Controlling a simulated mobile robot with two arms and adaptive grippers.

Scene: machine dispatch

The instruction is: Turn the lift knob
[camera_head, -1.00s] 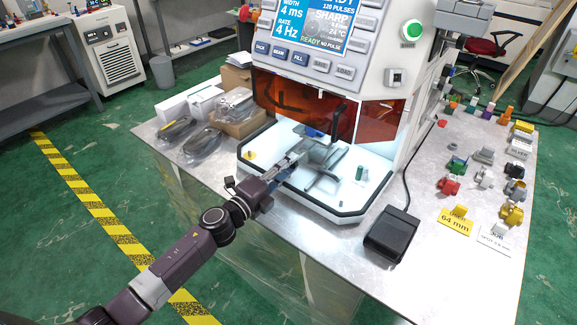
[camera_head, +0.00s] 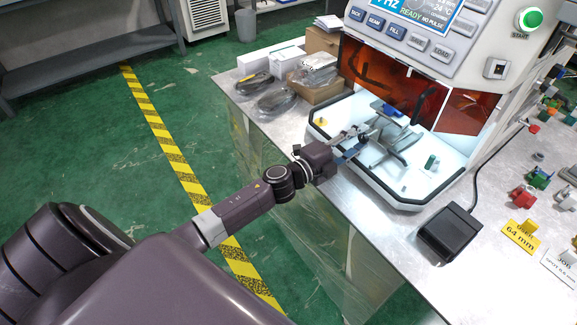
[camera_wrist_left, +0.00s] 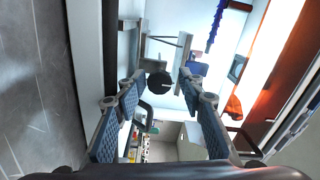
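The white machine (camera_head: 455,60) stands on the table with its chamber front open below an orange shield. My left gripper (camera_head: 362,137) reaches into the chamber from the left, beside the grey lift stand (camera_head: 392,143). In the left wrist view a round black knob (camera_wrist_left: 159,83) lies between the tips of the left gripper (camera_wrist_left: 160,88). The fingers are apart, with a visible gap on both sides of the knob. I cannot tell how deep the knob sits between them. The knob is not clearly seen in the head view. My right gripper is out of view.
A black foot pedal (camera_head: 449,232) with a cable lies on the table right of the chamber. Bagged parts (camera_head: 276,98) and a cardboard box (camera_head: 318,90) lie left of it. Small coloured parts and label cards (camera_head: 521,236) are at the right. A small green-topped piece (camera_head: 431,163) stands on the chamber floor.

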